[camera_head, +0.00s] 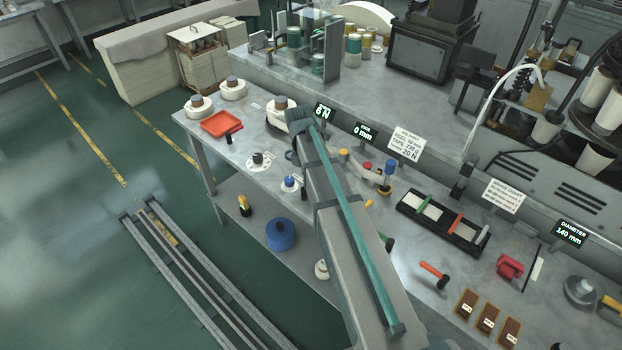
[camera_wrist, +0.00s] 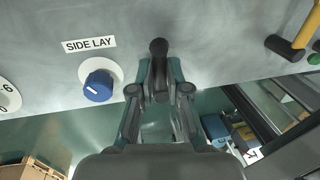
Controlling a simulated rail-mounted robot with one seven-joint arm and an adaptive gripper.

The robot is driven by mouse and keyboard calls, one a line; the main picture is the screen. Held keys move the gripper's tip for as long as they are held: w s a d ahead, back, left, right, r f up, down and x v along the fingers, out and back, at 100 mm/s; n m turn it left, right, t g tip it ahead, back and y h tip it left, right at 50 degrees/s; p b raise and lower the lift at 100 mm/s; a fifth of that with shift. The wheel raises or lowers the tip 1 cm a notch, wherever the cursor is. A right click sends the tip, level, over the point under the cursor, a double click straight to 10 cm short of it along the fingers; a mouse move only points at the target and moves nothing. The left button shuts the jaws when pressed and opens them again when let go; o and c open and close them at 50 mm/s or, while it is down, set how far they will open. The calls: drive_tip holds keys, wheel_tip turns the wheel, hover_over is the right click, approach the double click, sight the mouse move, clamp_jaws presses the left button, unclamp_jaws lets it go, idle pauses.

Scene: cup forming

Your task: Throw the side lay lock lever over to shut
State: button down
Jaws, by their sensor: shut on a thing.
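The side lay lock lever (camera_wrist: 158,48) is a dark, round-ended lever at the top middle of the wrist view. My gripper (camera_wrist: 157,75) is shut on it, one finger on each side, with the rounded end showing beyond the fingertips. The SIDE LAY label (camera_wrist: 89,44) and a blue knob (camera_wrist: 98,86) on a white disc are to the left of the lever. The blue knob also shows in the head view (camera_head: 290,183), close to my arm. My gripper cannot be made out in the head view, where my arm hides much of this area.
A white dial (camera_wrist: 7,98) sits at the left edge of the wrist view. A yellow-handled tool (camera_wrist: 300,30) is at the upper right. The bench also holds a red tray (camera_head: 221,123), a black rack (camera_head: 443,222) and a red-handled tool (camera_head: 433,273).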

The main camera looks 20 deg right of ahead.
drive_tip(key=c, duration=1.2)
unclamp_jaws()
drive_tip(key=shift+o, duration=0.2)
wheel_tip(320, 180, up, 12)
drive_tip(key=w+a, duration=0.1)
drive_tip(key=w, duration=0.1)
drive_tip(key=shift+a, duration=0.15)
drive_tip(key=shift+f, duration=0.15)
